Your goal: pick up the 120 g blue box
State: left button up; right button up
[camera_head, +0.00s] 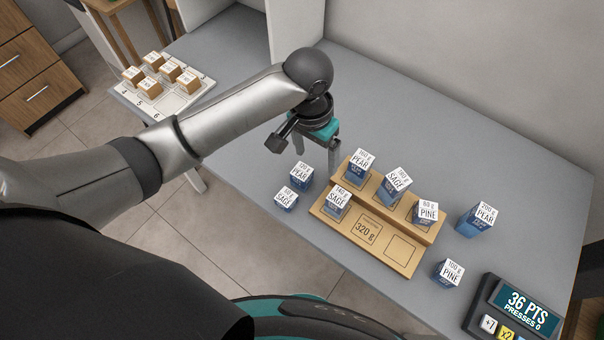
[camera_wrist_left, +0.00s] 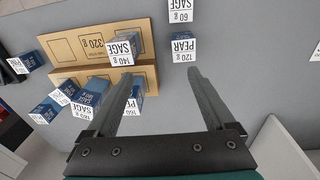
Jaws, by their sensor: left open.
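The 120 g blue box (camera_head: 301,178) has a white top reading PEAR and stands on the grey counter, left of the wooden stand. It also shows in the left wrist view (camera_wrist_left: 184,48), just beyond the right fingertip. My left gripper (camera_head: 316,154) is open with nothing between its fingers. It is above the counter, behind the box in the head view and apart from it. Both fingers (camera_wrist_left: 163,73) show in the left wrist view. My right gripper is not in view.
A small SAGE box (camera_head: 286,200) stands close in front. The wooden stand (camera_head: 400,256) holds several blue boxes, including the 140 g SAGE (camera_head: 337,203). Loose boxes (camera_head: 477,219) (camera_head: 447,273) and a points display (camera_head: 520,308) are right. A white tray (camera_head: 185,97) holds brown boxes.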

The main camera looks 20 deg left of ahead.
aim_at(302, 171)
pick_arm(q)
jog(key=shift+n+y, duration=0.3)
jog(key=shift+y, duration=0.2)
jog(key=f, duration=0.2)
jog(key=w+a+f+b, duration=0.1)
jog(key=f, duration=0.2)
jog(key=a+f+b, duration=0.1)
jog(key=f, duration=0.2)
jog(key=shift+w+a, duration=0.25)
jog(key=shift+w, duration=0.15)
jog(key=f, duration=0.2)
jog(key=a+f+b, duration=0.1)
jog(key=f, duration=0.1)
jog(key=shift+s+f, duration=0.15)
jog(key=shift+d+f, duration=0.1)
jog(key=shift+f, duration=0.45)
jog(key=shift+c, duration=0.4)
jog(key=shift+r, duration=0.1)
grip_shut()
